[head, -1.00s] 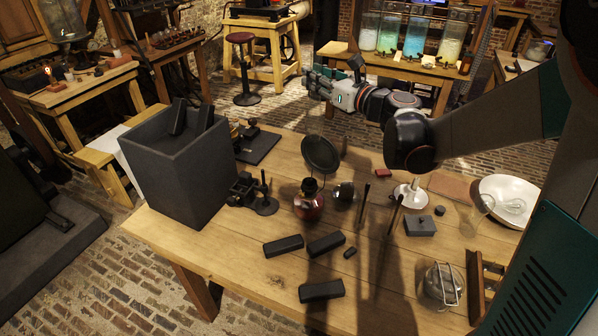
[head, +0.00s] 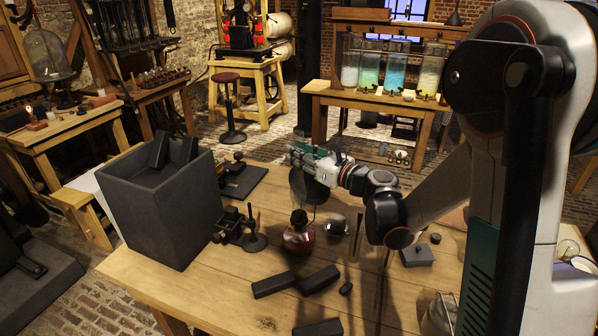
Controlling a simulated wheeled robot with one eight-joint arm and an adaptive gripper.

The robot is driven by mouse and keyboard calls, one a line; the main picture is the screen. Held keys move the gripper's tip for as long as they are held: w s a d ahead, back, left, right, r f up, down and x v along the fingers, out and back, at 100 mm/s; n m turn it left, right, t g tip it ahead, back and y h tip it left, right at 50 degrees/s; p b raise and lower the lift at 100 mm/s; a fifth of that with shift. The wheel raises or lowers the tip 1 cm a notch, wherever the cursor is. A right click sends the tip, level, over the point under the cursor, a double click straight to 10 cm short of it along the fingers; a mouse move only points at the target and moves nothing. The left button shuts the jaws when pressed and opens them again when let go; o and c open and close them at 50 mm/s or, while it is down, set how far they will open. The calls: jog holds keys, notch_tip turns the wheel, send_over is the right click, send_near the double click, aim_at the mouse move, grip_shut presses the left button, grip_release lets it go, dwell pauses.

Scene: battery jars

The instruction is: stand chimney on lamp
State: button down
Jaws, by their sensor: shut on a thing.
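A red, round-bodied vessel with a dark top, seemingly the lamp (head: 298,236), stands upright on the wooden table. The lamp and gripper are apart.
A dark open box (head: 165,205) stands at the table's left. A small glass dome (head: 337,224) and a thin upright rod (head: 359,232) are right of the lamp. Dark blocks (head: 318,279) lie in front. A grey lidded box (head: 416,256) is further right.

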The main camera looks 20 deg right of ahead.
aim_at(302, 170)
jog(key=shift+f+b, duration=0.75)
jog(key=shift+f, duration=1.35)
jog(key=shift+f, duration=0.2)
jog(key=c, duration=1.4)
grip_release()
jog(key=shift+r, duration=0.15)
jog(key=shift+s+d+r, duration=0.15)
jog(key=shift+s, duration=0.05)
jog(key=p+v, duration=0.2)
jog(key=v, duration=0.9)
jog(key=shift+s, duration=0.3)
